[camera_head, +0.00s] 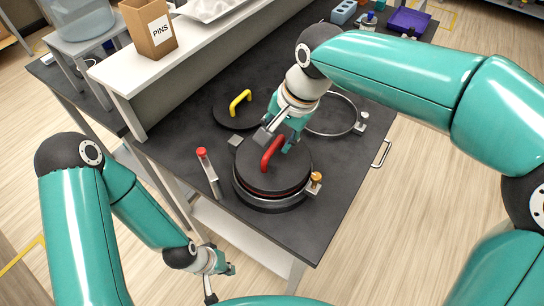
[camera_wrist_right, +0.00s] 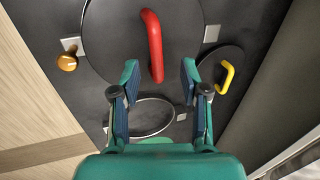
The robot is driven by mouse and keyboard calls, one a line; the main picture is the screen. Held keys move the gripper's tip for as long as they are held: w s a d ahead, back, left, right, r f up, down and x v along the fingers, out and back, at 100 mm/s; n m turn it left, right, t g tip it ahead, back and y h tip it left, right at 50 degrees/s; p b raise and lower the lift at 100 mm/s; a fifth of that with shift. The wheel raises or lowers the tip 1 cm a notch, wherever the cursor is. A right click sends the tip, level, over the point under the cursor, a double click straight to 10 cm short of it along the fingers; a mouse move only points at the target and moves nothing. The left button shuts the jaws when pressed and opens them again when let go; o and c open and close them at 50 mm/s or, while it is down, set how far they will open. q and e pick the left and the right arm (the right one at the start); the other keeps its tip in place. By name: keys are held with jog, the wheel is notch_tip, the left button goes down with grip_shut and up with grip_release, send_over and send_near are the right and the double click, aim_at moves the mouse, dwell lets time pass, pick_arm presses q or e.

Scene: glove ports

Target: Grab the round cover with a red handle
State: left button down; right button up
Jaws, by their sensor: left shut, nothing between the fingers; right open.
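The round cover (camera_head: 296,174) is dark, with a red handle (camera_head: 271,153) standing up in an arch. It sits on a round port ring near the front end of the dark table. The cover (camera_wrist_right: 115,40) and its red handle (camera_wrist_right: 154,45) also show in the right wrist view. My right gripper (camera_head: 278,139) is open just above and behind the handle. In the right wrist view its fingers (camera_wrist_right: 158,75) are spread, with the handle ahead of the gap and nothing between them. My left gripper (camera_head: 220,283) is shut and empty, low beside the table's front end.
A second dark cover with a yellow handle (camera_head: 240,101) lies behind, to the left. An open ring (camera_head: 334,132) lies to the right. A red-tipped lever (camera_head: 208,170) and an orange knob (camera_head: 316,178) flank the cover. A PINS box (camera_head: 150,28) stands on the raised shelf.

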aim_at(274, 145)
jog(key=shift+p+x, duration=0.55)
jog(key=shift+x, duration=2.05)
jog(key=shift+d, duration=0.2)
grip_shut()
